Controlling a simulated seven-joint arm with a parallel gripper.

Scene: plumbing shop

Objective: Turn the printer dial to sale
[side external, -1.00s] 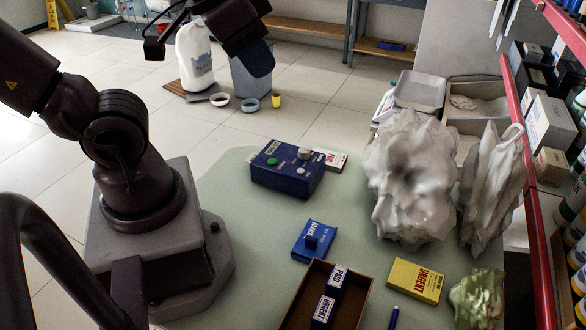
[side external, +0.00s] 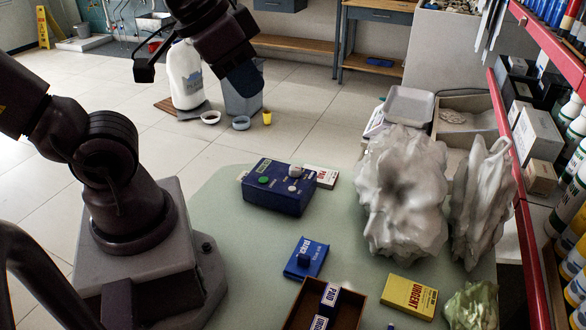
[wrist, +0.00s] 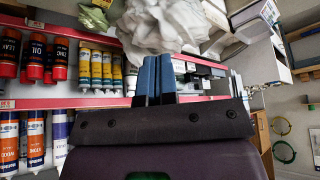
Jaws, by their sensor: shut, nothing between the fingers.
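The printer is a blue box (side external: 270,198) on the green table, in the side view. A pale round knob, seemingly the dial (side external: 295,171), stands on its top near the back right. A green round button (side external: 263,180) sits to its left. The small labels around the dial are too small to read, so its setting cannot be told. My gripper (side external: 245,88) hangs well above and behind the printer in the picture, apart from it. In the wrist view its two blue fingers (wrist: 154,75) are together with nothing between them. The printer does not show in the wrist view.
A blue stamp pad box (side external: 304,262), a brown tray (side external: 350,318) with stamps and a yellow box (side external: 408,296) lie in front of the printer. A red and white packet (side external: 325,177) lies behind it. White plastic bags (side external: 402,200) stand right. Red-edged shelves (side external: 520,200) line the right.

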